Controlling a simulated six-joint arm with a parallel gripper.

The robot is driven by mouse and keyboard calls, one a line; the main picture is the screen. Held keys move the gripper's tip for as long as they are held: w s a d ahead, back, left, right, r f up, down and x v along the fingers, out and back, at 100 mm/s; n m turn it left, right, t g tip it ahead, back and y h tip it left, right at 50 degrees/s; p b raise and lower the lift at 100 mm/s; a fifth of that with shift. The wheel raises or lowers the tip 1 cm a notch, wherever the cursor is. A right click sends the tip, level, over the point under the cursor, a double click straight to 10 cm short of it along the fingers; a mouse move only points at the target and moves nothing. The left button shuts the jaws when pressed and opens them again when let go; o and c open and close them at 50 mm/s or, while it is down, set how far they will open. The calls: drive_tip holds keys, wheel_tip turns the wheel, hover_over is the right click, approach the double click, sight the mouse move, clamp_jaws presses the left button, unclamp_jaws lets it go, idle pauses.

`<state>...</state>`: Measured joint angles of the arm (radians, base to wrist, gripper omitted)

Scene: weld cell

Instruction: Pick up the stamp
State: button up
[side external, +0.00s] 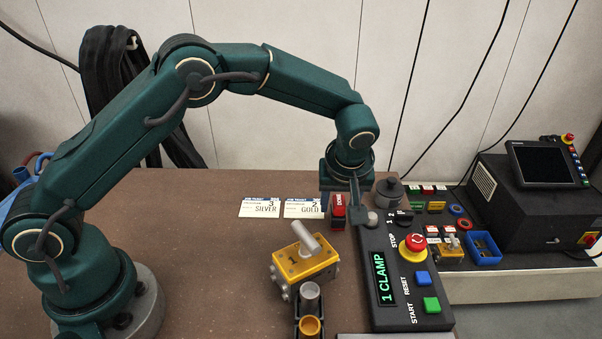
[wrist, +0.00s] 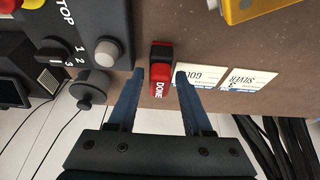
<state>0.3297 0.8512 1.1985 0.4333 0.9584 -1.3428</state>
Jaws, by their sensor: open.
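The stamp (side external: 338,212) is a small red block with a black end and the white word DONE. It sits on the brown bench between the job cards and the control box. In the wrist view the stamp (wrist: 160,88) shows between my two fingers, with a gap on both sides. My gripper (side external: 357,214) is open and empty, pointing down close beside the stamp; it also shows in the wrist view (wrist: 160,74). How far the fingertips are above the bench I cannot tell.
The black control box (side external: 395,310) with a grey button (side external: 372,218) stands just right of my gripper. A dark round-topped piece (side external: 389,192) is behind it. SILVER (side external: 260,208) and GOLD (side external: 303,208) cards lie left. A yellow clamp fixture (side external: 318,266) stands in front.

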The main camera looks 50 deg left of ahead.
drive_tip(key=shift+w+a+f, duration=0.15)
drive_tip(key=shift+f, duration=0.4)
drive_tip(key=shift+c, duration=0.3)
clamp_jaws()
drive_tip(key=shift+r, duration=0.15)
drive_tip(key=shift+r, duration=0.6)
wheel_tip(320, 180, up, 2)
drive_tip(key=shift+r, duration=0.25)
drive_tip(key=s+a+r, duration=0.3)
drive_tip(key=a+r, duration=0.4)
drive_tip(key=a, duration=0.4)
drive_tip(key=shift+s, duration=0.3)
